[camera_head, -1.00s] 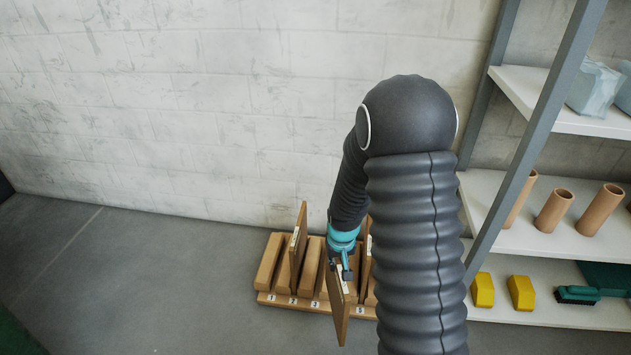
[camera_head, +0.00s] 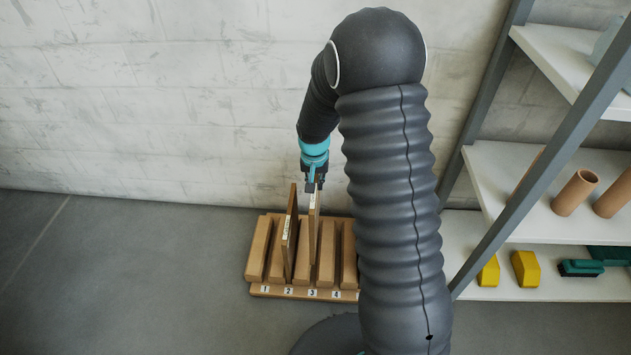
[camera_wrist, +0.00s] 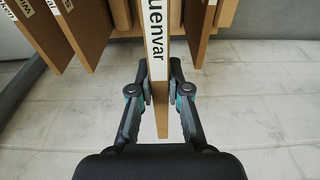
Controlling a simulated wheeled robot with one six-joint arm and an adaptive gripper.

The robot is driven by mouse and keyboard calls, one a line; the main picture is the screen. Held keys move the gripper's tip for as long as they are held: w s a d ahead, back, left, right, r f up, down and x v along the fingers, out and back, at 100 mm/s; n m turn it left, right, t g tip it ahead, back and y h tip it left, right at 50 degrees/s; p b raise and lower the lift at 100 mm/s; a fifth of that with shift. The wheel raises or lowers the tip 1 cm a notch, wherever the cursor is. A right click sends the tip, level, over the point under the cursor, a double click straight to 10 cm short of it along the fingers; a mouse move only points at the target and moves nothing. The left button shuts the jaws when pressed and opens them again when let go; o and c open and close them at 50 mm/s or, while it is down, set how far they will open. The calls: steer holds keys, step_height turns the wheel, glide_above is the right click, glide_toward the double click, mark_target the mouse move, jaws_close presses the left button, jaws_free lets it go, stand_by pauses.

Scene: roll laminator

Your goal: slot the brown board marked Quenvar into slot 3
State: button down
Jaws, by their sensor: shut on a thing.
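The brown Quenvar board (camera_wrist: 156,75) shows its white label in the wrist view. My gripper (camera_wrist: 160,95) is shut on its edge; the gripper also shows in the head view (camera_head: 312,187). There the held board (camera_head: 314,225) stands roughly upright, in line with slot 3 of the wooden rack (camera_head: 290,292). Its lower end is among the rack's dividers or just above them; I cannot tell which. Number labels 1 to 4 show on the rack's front. Another brown board (camera_head: 290,235) stands in slot 2, close to the left of the held one.
My arm hides the rack's right end. Other labelled boards (camera_wrist: 78,25) show at upper left in the wrist view. A grey-framed shelf (camera_head: 490,150) stands at right with brown tubes (camera_head: 575,192) and yellow blocks (camera_head: 525,268). A pale wall is behind; floor at left is clear.

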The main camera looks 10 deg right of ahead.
step_height(320, 180, down, 14)
steer(key=b, duration=0.8)
steer(key=shift+f, duration=0.25)
stand_by(0.9)
stand_by(0.4)
steer(key=c, duration=1.1)
jaws_free()
steer(key=shift+o, duration=0.2)
step_height(320, 180, up, 12)
steer(key=s, duration=0.1)
steer(key=shift+s+a, duration=0.25)
steer(key=shift+s, duration=0.1)
